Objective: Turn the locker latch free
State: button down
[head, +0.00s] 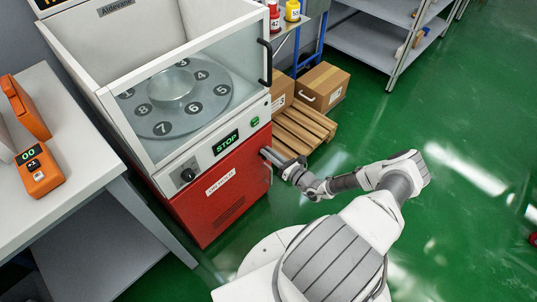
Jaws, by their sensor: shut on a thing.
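The locker is the red lower front (224,188) of a white machine, with a white label whose text is too small to read surely. Its door looks closed. My gripper (268,155) reaches in from the right to the upper right edge of the red front. It is shut on the latch there. The latch itself is mostly hidden by the fingers, so its angle cannot be told. A thin pale bar shows just below the fingers at the door's right edge.
Above the red front are a black knob (188,175), a green STOP display (225,143) and a glass guard over a numbered turntable (213,112). Boxes on a pallet (300,135) stand behind the gripper. A white table (75,165) is at left.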

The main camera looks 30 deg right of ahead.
jog(key=m, duration=0.2)
jog(key=f+m+b, duration=0.1)
jog(key=shift+d+f+m, duration=0.15)
jog(key=shift+d+m, duration=0.05)
jog(key=shift+m, duration=0.2)
jog(key=m, duration=0.1)
jog(key=m+b, duration=0.1)
jog(key=m, duration=0.1)
jog(key=m+b, duration=0.1)
jog(key=shift+d+f+m, duration=0.1)
jog(key=shift+f+m, duration=0.15)
jog(key=shift+m, duration=0.05)
jog(key=m+b, duration=0.1)
jog(key=m, duration=0.1)
jog(key=m+b, duration=0.1)
jog(key=m, duration=0.1)
jog(key=shift+f, duration=0.3)
jog(key=shift+f+m+b, duration=0.1)
jog(key=shift+m+b, duration=0.4)
jog(key=shift+m, duration=0.8)
jog(key=c, duration=0.8)
grip_release()
jog(key=shift+w, duration=0.15)
jog(key=shift+c, duration=0.2)
jog(key=shift+d, duration=0.1)
